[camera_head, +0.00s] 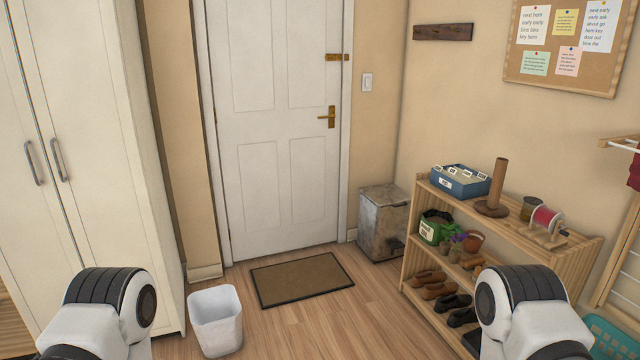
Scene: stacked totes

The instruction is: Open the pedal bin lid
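The pedal bin (381,228) is a scuffed grey metal box in the far corner, right of the door and behind the left end of the wooden shelf. Its lid (383,195) looks shut. A dark pedal shows low on its front right side, partly hidden by the shelf. Parts of my two arms show at the bottom left and bottom right, well short of the bin. Neither of my grippers is in view.
A wooden shelf (505,226) with shoes, pots and a blue box stands at right. A white open bin (215,322) stands on the floor at left. A brown doormat (301,279) lies before the white door (282,150). Wooden floor between is clear.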

